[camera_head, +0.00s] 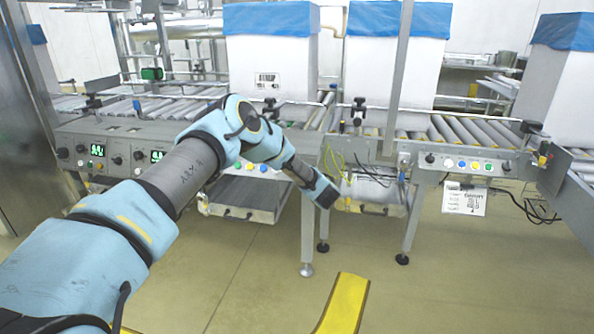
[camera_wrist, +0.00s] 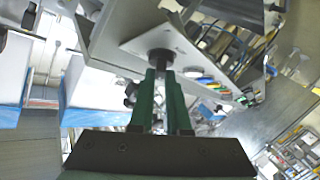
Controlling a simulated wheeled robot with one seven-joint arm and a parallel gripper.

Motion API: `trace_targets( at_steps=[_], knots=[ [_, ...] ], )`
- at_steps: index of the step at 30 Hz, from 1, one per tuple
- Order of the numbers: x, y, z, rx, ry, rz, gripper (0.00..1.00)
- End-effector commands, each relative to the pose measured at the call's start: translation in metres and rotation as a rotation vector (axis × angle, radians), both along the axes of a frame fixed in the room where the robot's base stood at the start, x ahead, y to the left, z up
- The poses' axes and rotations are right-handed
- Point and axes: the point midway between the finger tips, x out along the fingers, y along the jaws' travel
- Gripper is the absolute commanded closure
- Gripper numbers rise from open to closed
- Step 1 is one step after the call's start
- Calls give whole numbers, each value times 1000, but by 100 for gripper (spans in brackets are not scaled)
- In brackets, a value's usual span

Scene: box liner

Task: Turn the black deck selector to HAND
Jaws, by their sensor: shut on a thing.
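In the wrist view a round black selector knob (camera_wrist: 160,57) stands out from a pale plate (camera_wrist: 185,42) on a grey control box. The two green fingers of my gripper (camera_wrist: 161,74) are closed around the knob. Any pointer mark and the HAND lettering are too small or hidden to read. In the head view my arm reaches down past the conveyor, ending in a dark wrist part; the fingers and the held knob cannot be made out there.
Coloured push buttons (camera_wrist: 205,80) sit beside the knob on the plate. A control box (camera_head: 465,163) with a black knob and buttons hangs on the right conveyor. Tall white boxes with blue liners (camera_head: 272,55) stand on the rollers. A yellow floor strip (camera_head: 345,303) lies in front.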

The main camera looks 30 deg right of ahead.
Motion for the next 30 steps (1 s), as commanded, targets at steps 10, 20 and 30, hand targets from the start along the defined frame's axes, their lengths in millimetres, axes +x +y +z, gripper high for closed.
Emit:
trace_targets(
  at_steps=[10,20,30],
  knots=[
    [1,0,0,-1,-1,1,60],
    [-2,0,0,0,0,-1,55],
    [-54,8,9,2,1,-4,55]
  ],
)
